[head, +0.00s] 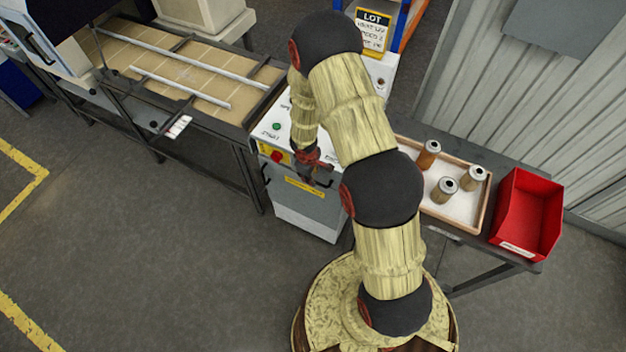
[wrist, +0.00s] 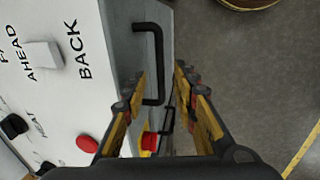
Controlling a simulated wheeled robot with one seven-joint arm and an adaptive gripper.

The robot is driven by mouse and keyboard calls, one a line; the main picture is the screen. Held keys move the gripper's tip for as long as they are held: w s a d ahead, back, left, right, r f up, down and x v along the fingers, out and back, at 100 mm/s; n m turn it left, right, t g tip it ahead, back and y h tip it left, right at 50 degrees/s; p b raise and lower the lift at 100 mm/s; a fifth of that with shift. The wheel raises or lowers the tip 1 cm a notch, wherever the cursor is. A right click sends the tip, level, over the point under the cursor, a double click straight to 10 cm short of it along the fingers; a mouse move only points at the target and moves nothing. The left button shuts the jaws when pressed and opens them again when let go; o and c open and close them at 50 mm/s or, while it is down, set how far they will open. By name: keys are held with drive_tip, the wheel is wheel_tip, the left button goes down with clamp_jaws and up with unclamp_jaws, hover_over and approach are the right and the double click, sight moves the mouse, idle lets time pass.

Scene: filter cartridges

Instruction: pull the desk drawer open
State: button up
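The desk is a white-topped cabinet (head: 312,218) with a grey front, standing left of my arm in the head view. In the wrist view a black bar handle (wrist: 158,62) sticks out from the grey front face (wrist: 122,40). My gripper (head: 312,170) is at the upper front of the cabinet. In the wrist view my gripper (wrist: 160,78) is open, with one finger on each side of the handle in the picture. I cannot tell whether either finger touches it. The drawer's outline is not clear, and my gripper partly hides the front in the head view.
The sloping top carries a red button (wrist: 87,144) and labelled switches. A conveyor table (head: 190,85) adjoins at left. At right are a tray (head: 487,205) with 3 cartridges and a red bin (head: 530,215). The floor before the cabinet is clear.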

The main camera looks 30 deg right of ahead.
sight(326, 180)
drive_tip(key=shift+w+d+f+b, duration=0.15)
drive_tip(key=shift+d+f+b, duration=0.05)
drive_tip(key=shift+f, duration=0.9)
drive_tip(key=shift+w+d+f+b, duration=0.1)
drive_tip(key=shift+d+f+b, duration=0.1)
drive_tip(key=shift+f, duration=0.85)
clamp_jaws()
